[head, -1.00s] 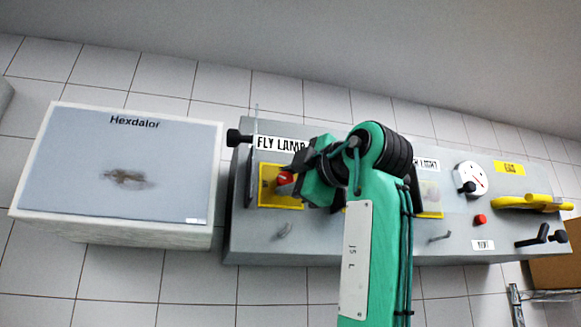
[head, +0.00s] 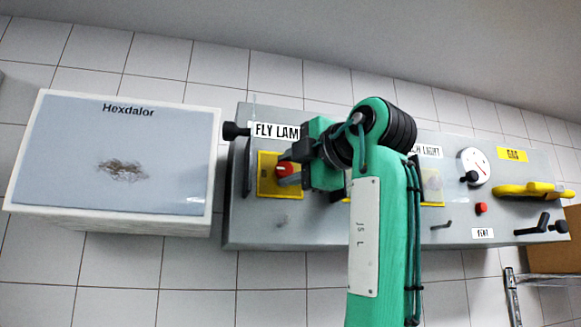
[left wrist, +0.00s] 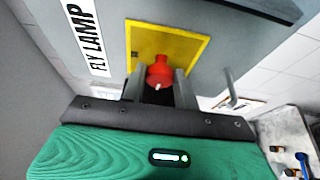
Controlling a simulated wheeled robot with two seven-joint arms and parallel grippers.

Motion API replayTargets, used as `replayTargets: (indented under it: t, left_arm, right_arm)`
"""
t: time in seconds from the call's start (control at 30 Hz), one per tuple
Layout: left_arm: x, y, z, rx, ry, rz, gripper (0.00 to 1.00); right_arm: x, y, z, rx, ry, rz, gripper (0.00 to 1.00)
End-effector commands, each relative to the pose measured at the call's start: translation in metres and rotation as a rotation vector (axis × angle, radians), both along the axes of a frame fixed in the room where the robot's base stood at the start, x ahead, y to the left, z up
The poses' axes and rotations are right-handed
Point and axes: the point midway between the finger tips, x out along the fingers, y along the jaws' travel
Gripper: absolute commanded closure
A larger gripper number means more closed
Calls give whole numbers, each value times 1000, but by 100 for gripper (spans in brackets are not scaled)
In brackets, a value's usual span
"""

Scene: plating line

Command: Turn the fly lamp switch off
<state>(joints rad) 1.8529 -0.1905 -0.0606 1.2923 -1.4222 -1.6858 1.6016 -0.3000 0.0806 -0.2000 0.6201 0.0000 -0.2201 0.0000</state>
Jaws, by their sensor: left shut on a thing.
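The fly lamp switch is a red knob (head: 284,169) on a yellow plate (head: 266,190), under the label FLY LAMP (head: 276,131) on a grey panel. My left gripper (head: 287,180) reaches it from the right and hides part of the plate. In the left wrist view the red knob (left wrist: 160,72) sits between the two grey fingers (left wrist: 159,88), which are shut on it. A small white mark shows on the knob. The yellow plate (left wrist: 190,46) lies behind it. My right gripper is not in view.
The panel (head: 330,240) also carries a gauge (head: 475,167), a red button (head: 481,208), a yellow handle (head: 530,190) and black levers (head: 540,226). A white box labelled Hexdalor (head: 60,150) stands left of the panel. A hook (head: 280,228) sticks out below the switch.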

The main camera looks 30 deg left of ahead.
Motion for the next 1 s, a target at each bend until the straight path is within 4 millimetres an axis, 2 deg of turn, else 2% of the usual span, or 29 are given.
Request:
replayTargets:
  t: [0.1, 0.13, 0.2, 0.23, 0.5, 0.63, 0.77, 1.0]
  left_arm:
    - [0, 0, -1, -3, 1, 0, 92]
    - [0, 0, -1, -3, 1, 0, 65]
    - [0, 0, -1, -2, 1, 0, 52]
    - [0, 0, -1, -2, 1, 0, 48]
    - [0, -1, -1, -1, 0, 0, 48]
    - [-3, -10, -2, 0, 0, -2, 48]
    - [-11, -32, -4, 2, -2, -2, 48]
    - [-28, -85, -4, 2, 0, -2, 48]
  right_arm:
    - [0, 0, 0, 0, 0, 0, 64]
    - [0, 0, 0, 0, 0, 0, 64]
    - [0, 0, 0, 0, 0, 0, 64]
    - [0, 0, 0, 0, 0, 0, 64]
    - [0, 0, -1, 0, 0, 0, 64]
    - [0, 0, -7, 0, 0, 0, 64]
    - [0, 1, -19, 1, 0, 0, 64]
    - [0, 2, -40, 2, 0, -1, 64]
